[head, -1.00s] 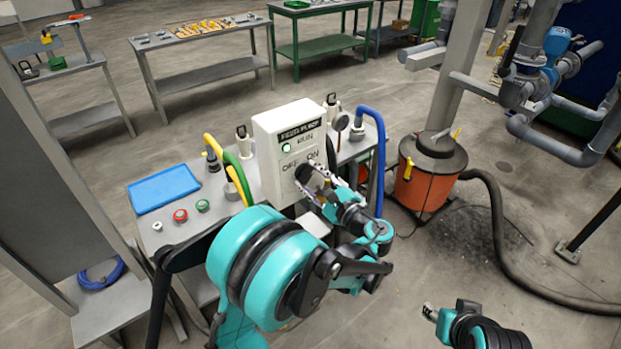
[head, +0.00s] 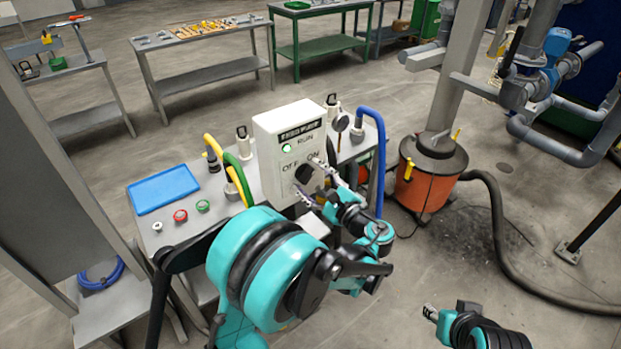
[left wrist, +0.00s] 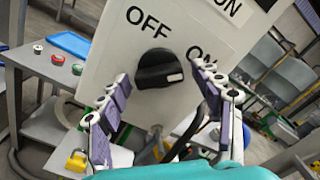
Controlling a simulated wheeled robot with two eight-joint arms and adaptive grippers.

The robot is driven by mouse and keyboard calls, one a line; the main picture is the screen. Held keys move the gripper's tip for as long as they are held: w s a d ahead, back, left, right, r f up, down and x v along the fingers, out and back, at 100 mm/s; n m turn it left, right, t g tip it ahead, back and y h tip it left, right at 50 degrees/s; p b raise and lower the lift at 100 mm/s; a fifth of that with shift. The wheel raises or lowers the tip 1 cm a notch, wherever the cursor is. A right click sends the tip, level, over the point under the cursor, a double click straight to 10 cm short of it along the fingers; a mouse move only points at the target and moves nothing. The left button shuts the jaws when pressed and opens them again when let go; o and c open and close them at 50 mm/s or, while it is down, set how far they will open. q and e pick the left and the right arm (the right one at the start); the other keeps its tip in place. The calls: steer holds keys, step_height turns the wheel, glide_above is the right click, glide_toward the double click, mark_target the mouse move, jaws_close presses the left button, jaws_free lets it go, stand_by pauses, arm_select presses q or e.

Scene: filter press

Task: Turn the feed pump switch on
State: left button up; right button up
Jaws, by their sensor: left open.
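The white feed pump box (head: 270,165) stands on a grey bench. Its black rotary switch (head: 304,173) sits below the OFF and ON labels; it also shows in the left wrist view (left wrist: 155,70). There the knob's white mark is at its right end, on the ON side. My left gripper (head: 311,177) is open in front of the box. In the left wrist view its fingers (left wrist: 162,92) are spread to either side of the knob, apart from it. The lamp (head: 286,147) beside RUN shows green. My right gripper (head: 430,312) is low at the right, away from the box.
A blue tray (head: 163,188) and red and green round parts lie on the bench at left. Yellow, green and blue hoses (head: 372,160) rise beside the box. An orange drum (head: 428,178) with a dark hose stands at right. Floor there is mostly clear.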

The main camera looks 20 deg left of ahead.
arm_select(q)
steer(key=v, duration=1.2)
